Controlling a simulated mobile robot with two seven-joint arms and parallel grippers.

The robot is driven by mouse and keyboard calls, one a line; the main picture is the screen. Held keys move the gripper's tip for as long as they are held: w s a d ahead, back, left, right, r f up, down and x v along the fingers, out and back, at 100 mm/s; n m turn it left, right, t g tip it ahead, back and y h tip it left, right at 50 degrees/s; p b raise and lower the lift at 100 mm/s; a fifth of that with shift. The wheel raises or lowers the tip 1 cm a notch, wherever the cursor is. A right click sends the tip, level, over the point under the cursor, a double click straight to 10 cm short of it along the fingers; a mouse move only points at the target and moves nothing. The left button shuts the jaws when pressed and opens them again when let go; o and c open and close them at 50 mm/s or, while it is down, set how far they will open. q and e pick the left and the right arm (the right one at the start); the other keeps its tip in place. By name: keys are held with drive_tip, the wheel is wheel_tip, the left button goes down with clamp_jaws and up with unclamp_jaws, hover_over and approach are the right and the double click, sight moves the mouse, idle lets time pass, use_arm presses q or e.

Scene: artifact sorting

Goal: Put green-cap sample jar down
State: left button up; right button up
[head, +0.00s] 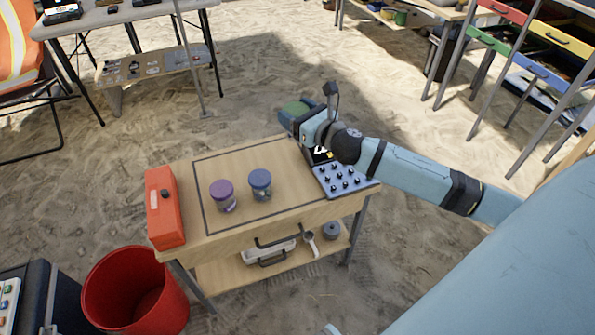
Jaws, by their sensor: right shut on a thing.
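My right gripper (306,113) reaches in from the right and is shut on the green-cap sample jar, whose green cap (295,107) shows at the far end of the gripper. The jar's body is mostly hidden by the fingers. The gripper is over the far right corner of the wooden table (240,235); its height above the top is hard to tell. A purple-cap jar (223,196) and a blue-cap jar (260,184) stand upright inside the dark outline on the tabletop. My left gripper is not in view.
A red box (165,207) sits on the table's left edge. A grey-blue panel with several black knobs (344,180) lies at the right edge, under my right arm. The outlined area behind the two jars is clear. A red bucket (134,290) stands on the sand.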

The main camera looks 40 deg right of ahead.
wheel_tip(320, 180, down, 20)
drive_tip(key=b, duration=0.7)
drive_tip(key=shift+r, duration=0.15)
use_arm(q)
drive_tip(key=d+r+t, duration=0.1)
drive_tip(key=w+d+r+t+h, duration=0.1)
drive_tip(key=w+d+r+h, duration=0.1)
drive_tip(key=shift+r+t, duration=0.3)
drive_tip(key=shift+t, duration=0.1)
use_arm(e)
drive_tip(key=shift+f, duration=0.2)
drive_tip(key=o, duration=1.1)
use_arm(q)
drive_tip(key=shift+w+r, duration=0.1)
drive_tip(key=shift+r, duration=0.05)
use_arm(e)
drive_tip(key=shift+r, duration=0.1)
